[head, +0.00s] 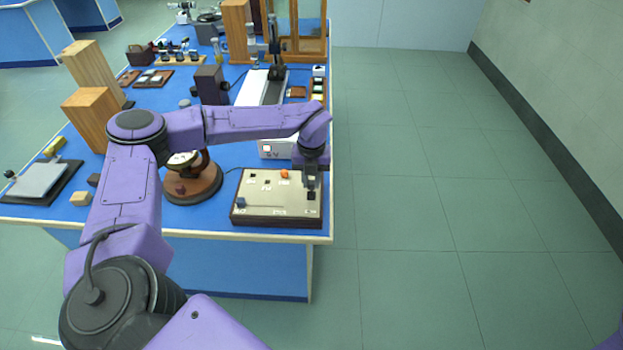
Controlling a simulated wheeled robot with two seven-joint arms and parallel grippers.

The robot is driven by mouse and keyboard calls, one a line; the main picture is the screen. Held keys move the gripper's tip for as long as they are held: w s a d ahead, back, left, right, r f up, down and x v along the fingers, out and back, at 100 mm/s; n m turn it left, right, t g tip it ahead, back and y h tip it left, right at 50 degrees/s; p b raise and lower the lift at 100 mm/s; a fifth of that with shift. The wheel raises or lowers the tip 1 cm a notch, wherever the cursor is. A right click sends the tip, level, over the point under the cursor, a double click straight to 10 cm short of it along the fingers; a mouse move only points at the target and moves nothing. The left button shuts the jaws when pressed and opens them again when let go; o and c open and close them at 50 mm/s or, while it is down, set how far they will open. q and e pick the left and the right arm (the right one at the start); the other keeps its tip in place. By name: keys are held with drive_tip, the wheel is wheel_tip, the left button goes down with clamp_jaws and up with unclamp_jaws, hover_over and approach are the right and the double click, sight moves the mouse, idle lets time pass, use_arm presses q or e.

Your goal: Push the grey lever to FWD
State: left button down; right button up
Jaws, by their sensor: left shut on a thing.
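The control panel (268,209) is a beige plate in a dark frame at the front right corner of the blue bench. It carries an orange knob (284,174), several small dark controls and white labels too small to read. My left gripper (312,190) points down over the panel's right side. It is shut on what appears to be the grey lever there. The fingers hide most of the lever, so its exact position against the FWD mark cannot be told. My right gripper is out of view.
A round wooden-based instrument (193,185) stands left of the panel, under my left arm. A white box with a display (276,149) is just behind the panel. Wooden blocks (92,119) stand at the left. The floor right of the bench (420,200) is clear.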

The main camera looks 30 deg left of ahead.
use_arm(q)
drive_tip(key=shift+w+a+f+g+h, duration=0.1)
drive_tip(key=shift+w+a+g+h, duration=0.4)
drive_tip(key=shift+w+g, duration=0.3)
drive_tip(key=shift+w+a+f+g+h+b, duration=0.15)
drive_tip(key=shift+w+g+h+b, duration=0.15)
drive_tip(key=shift+g, duration=0.25)
drive_tip(key=shift+w+a+f+g+h+b, duration=0.2)
drive_tip(key=shift+g+h+b, duration=0.15)
drive_tip(key=shift+g, duration=0.2)
drive_tip(key=shift+w+g+h+b, duration=0.2)
drive_tip(key=shift+g+h+b, duration=0.1)
drive_tip(key=shift+g, duration=0.1)
drive_tip(key=shift+a, duration=0.1)
drive_tip(key=c, duration=1)
unclamp_jaws()
drive_tip(key=shift+o, duration=0.2)
